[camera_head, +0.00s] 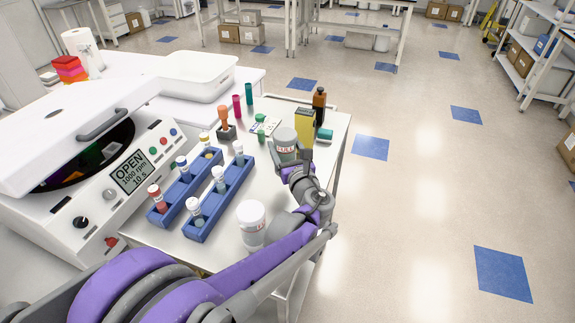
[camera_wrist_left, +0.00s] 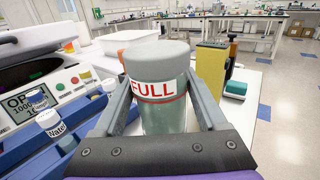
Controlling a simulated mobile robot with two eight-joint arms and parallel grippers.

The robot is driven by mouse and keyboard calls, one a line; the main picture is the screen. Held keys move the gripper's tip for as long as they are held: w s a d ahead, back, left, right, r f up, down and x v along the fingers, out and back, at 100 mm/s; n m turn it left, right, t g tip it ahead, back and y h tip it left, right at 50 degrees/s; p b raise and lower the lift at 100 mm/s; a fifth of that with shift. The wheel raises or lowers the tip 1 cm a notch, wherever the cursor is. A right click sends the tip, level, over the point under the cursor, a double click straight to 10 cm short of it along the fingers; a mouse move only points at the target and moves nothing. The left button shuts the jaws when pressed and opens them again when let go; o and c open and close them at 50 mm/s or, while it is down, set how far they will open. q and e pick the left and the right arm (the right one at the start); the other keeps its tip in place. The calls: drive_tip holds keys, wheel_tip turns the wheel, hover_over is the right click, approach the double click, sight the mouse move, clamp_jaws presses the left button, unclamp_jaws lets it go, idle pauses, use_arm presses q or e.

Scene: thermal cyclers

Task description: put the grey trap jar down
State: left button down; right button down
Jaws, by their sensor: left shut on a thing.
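The grey-lidded trap jar, with a red and white "FULL" label, is in my left gripper (camera_wrist_left: 165,100). In the left wrist view the jar (camera_wrist_left: 158,118) is upright between the two fingers, which press on its sides. In the head view the jar (camera_head: 285,141) is over the right part of the white table (camera_head: 205,258), and my left gripper (camera_head: 283,160) is around it. I cannot tell whether its base touches the table. My right gripper does not show.
A second pale-lidded jar (camera_head: 251,222) stands near my left arm. Two blue racks (camera_head: 230,195) hold several vials. A yellow box (camera_head: 304,127), a brown bottle (camera_head: 319,103) and a green block (camera_head: 325,134) stand beyond the gripper. An open centrifuge (camera_head: 110,185) is at left.

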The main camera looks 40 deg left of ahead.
use_arm(q)
drive_tip(key=shift+f+b, duration=0.45)
drive_tip(key=shift+f, duration=2.75)
drive_tip(key=shift+f, duration=0.1)
unclamp_jaws()
drive_tip(key=shift+s+d, duration=0.15)
drive_tip(key=shift+d, duration=0.15)
drive_tip(key=v, duration=1.1)
drive_tip(key=shift+s+d, duration=0.15)
